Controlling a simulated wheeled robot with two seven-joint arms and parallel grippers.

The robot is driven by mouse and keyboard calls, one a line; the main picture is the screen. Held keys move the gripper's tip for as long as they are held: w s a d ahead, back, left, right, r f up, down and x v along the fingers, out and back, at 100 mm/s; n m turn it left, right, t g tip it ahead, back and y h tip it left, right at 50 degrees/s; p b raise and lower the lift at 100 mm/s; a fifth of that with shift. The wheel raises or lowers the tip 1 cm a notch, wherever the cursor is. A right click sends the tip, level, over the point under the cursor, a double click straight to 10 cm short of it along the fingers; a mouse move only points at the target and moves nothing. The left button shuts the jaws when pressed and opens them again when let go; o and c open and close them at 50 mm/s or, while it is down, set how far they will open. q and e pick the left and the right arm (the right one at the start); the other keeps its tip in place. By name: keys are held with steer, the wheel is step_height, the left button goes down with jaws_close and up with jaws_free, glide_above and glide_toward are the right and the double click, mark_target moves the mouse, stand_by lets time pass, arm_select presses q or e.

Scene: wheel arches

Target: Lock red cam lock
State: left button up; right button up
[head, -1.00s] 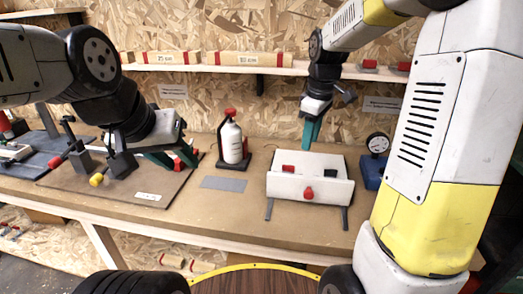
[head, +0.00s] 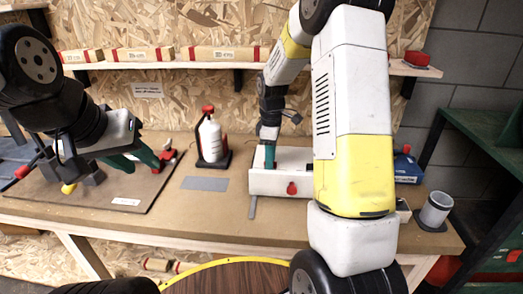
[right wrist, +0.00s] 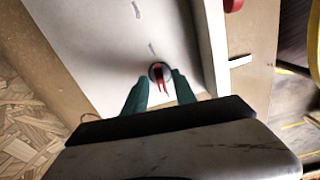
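The red cam lock (right wrist: 158,77) sits in a round metal seat in the white panel (right wrist: 90,45). In the right wrist view it lies between the two green fingers of my right gripper (right wrist: 160,92), with a gap visible on each side. In the head view my right gripper (head: 270,160) points down at the left part of the white box (head: 265,183) and hides the lock there. A red knob (head: 292,188) is on the box's front. My left gripper (head: 146,163) has its green fingers apart, near a small red-topped part on the left board.
A red-capped bottle (head: 212,138) stands in a black holder left of the box. A grey mat (head: 205,184) lies before it. A brown board (head: 125,195) is at the left, a grey cup (head: 435,210) at the right. A shelf (head: 180,64) runs along the back wall.

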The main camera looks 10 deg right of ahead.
steer(key=shift+c, duration=0.4)
jaws_close()
